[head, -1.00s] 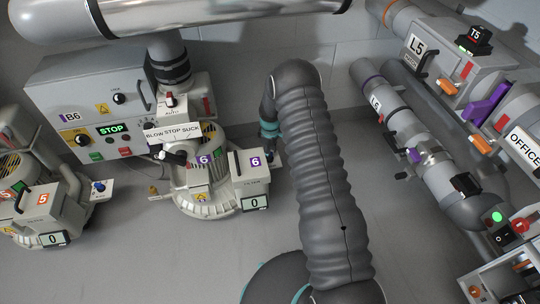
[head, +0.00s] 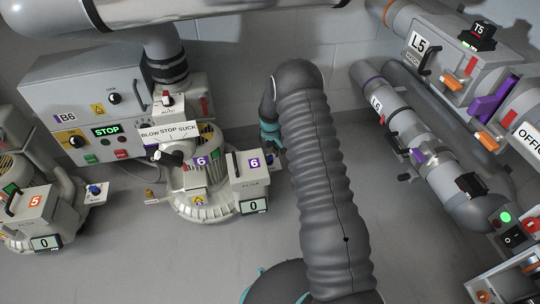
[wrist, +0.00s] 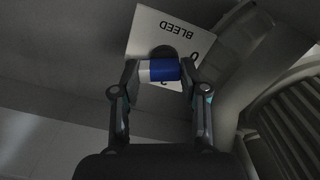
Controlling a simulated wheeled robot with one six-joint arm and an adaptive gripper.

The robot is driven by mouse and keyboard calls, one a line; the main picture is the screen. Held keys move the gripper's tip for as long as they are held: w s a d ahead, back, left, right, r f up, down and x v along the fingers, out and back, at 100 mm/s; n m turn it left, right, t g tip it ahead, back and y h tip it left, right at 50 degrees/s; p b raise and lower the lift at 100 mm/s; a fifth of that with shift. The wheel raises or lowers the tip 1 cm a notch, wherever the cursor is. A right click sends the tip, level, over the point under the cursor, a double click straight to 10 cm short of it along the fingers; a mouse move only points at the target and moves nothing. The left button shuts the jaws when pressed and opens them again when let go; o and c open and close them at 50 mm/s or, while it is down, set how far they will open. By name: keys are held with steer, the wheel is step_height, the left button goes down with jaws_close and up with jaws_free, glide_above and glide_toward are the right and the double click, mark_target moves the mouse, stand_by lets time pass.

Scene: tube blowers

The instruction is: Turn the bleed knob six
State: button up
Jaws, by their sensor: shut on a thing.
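The bleed knob is blue with a white section (wrist: 160,71) and sits on a pale plate (wrist: 150,32) marked BLEED, upside down in the wrist view. My gripper (wrist: 160,72) has one finger on each side of the knob and is shut on it. Part of the plate's scale is hidden behind the knob and fingers. In the head view, my gripper (head: 271,136) is at the right side of the box labelled 6 (head: 247,172) on blower six (head: 203,205). The display (head: 254,206) below the box reads 0.
The B6 panel (head: 80,112) shows a green STOP. A BLOW STOP SUCK selector (head: 170,158) is left of the box. Blower five (head: 33,208) stands at far left. The floor in front is clear.

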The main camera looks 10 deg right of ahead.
mark_target(270, 156)
stand_by(0.3)
steer(key=o, duration=1.1)
steer(key=shift+o, duration=0.2)
step_height(270, 156, up, 12)
